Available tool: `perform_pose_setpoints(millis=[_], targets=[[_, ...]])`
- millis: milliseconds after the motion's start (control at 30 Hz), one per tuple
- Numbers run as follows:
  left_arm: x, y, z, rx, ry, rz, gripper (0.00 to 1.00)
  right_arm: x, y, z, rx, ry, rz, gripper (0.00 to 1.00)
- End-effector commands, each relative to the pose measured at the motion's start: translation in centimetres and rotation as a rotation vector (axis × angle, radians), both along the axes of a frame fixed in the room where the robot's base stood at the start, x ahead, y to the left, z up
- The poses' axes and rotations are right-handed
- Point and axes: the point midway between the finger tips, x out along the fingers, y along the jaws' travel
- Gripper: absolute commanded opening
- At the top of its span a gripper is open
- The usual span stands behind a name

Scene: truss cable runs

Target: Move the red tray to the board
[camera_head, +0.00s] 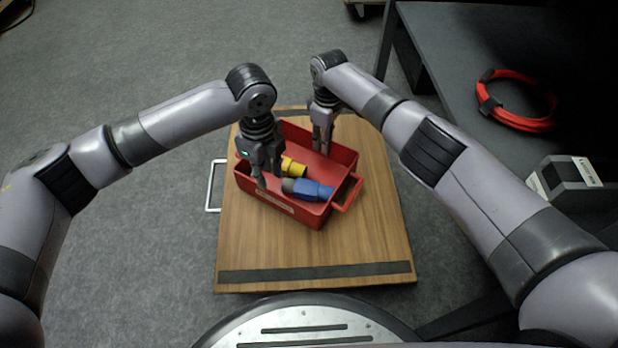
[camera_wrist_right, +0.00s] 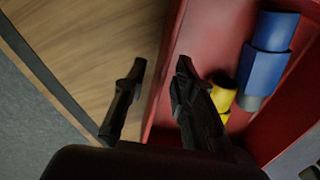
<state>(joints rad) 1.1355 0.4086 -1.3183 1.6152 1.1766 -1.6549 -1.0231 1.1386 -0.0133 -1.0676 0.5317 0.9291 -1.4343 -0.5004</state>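The red tray (camera_head: 345,159) sits at an angle on a wooden board-like top (camera_head: 375,225). It holds blue (camera_head: 308,189) and yellow (camera_head: 294,167) cylindrical connectors. My left gripper (camera_head: 270,182) points down at the tray's near left wall, fingers apart; whether they touch the wall is unclear. My right gripper (camera_head: 322,146) points down at the far right wall. In the right wrist view, its fingers (camera_wrist_right: 155,95) are apart, one over the wood outside the tray and one over the red interior (camera_wrist_right: 210,40), with the wall between them.
A metal handle (camera_head: 212,186) sticks out left of the wooden top, and a dark strip (camera_head: 315,272) runs along its near edge. A dark table (camera_head: 450,45) at right carries a red cable coil (camera_head: 517,123) and a grey box (camera_head: 565,178). Grey floor lies at left.

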Motion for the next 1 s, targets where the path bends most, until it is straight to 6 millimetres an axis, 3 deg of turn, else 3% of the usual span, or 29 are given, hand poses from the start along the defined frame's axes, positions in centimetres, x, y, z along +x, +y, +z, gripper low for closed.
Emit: perform_pose_setpoints(millis=[233,833,1000], targets=[[0.0,0.0,0.0,0.0,0.0,0.0,0.25,0.0,-0.1,3.0,-0.001,-0.002,0.0,0.25],[0.0,0.0,0.0,0.0,0.0,0.0,0.25,0.0,0.0,3.5,-0.001,0.0,0.0,0.25],[0.0,0.0,1.5,-0.001,-0.001,0.0,0.25,0.0,0.0,5.0,-0.001,-0.002,0.0,0.25]])
